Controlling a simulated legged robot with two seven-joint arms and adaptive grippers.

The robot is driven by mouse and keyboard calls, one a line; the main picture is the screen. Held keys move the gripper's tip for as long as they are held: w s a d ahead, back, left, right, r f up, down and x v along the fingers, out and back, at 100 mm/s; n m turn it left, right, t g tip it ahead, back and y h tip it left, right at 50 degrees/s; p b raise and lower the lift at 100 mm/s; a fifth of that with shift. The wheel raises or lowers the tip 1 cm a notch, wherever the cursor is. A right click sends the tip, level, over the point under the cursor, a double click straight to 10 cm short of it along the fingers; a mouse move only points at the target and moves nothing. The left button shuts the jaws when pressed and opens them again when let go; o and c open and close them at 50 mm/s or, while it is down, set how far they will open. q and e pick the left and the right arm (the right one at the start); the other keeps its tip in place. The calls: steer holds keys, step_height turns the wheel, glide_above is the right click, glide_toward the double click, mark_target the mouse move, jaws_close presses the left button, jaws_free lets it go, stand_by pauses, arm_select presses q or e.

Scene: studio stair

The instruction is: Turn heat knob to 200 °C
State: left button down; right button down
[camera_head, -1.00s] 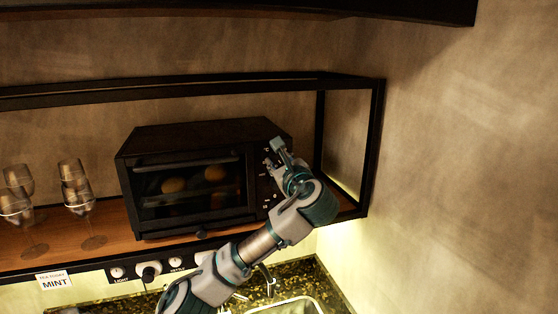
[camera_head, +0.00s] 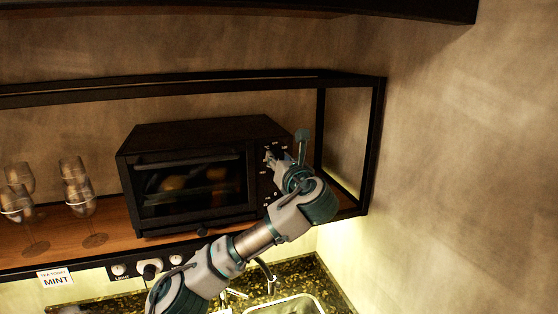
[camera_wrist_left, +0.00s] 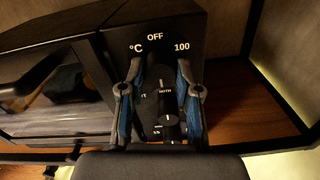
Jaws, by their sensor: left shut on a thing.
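The black toaster oven (camera_head: 185,140) stands on the wooden shelf, with its control panel on the right side of its front. In the left wrist view, the dark heat knob (camera_wrist_left: 160,76) sits below the printed marks OFF, °C and 100. My left gripper (camera_wrist_left: 159,70) has one finger on each side of this knob and is shut on it. The knob's pointer cannot be made out. In the head view my left gripper (camera_head: 287,153) is at the panel, its fingers at a slant, and the arm hides part of the panel. My right gripper is not in view.
More knobs (camera_wrist_left: 168,128) sit below the heat knob. Stemmed glasses (camera_head: 77,190) stand on the shelf (camera_head: 112,222) to the left. A black frame post (camera_head: 374,150) and the wall are close on the right. A sink (camera_head: 290,306) is below.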

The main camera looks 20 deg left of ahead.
arm_select(q)
steer(key=shift+f, duration=0.2)
steer(key=c, duration=0.9)
jaws_free()
steer(key=shift+w, duration=0.1)
steer(key=shift+o, duration=0.5)
steer(key=shift+d+r, duration=0.1)
steer(key=v, duration=1.2)
steer(key=shift+w, duration=0.2)
